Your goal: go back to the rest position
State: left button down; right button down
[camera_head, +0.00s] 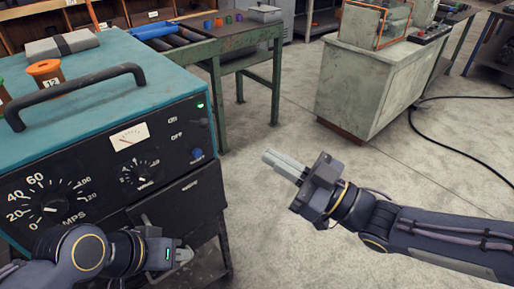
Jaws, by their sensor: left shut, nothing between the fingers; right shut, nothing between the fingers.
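My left gripper (184,256) is low in the head view, in front of the lower front of a teal and black machine. Its fingers are shut and hold nothing; its fingertips are partly hard to make out. My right gripper (271,158) is at the middle of the view, over bare floor to the right of the machine. Its fingers are shut together, empty, and point to the left. I cannot make out a flanged pipe in this view.
The machine (120,103) with dials and a black top handle (80,87) fills the left side, close to my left arm. A green bench (215,47) stands behind it. A grey cabinet (362,88) stands at the back right. A black cable (455,148) lies on the open floor.

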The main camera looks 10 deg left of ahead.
jog(key=w+d+f+m+t+h+p, duration=0.1)
jog(key=w+d+m+t+h+p, duration=0.15)
jog(key=d+m+h, duration=0.55)
jog(key=w+d+f+m+t+h+p, duration=0.2)
jog(key=d+t+h, duration=0.2)
jog(key=d+h, duration=0.5)
jog(key=s+d+f+m+g+h+p, duration=0.1)
jog(key=s+d+f+m+g+p, duration=0.2)
jog(key=s+d, duration=0.45)
jog(key=s+m+g+y, duration=0.2)
jog(key=s+m+g, duration=0.1)
jog(key=s, duration=0.7)
jog(key=shift+s+f+m+g+p, duration=0.25)
jog(key=shift+f+m+g+p, duration=0.15)
jog(key=shift+g, duration=0.45)
jog(key=shift+r, duration=0.1)
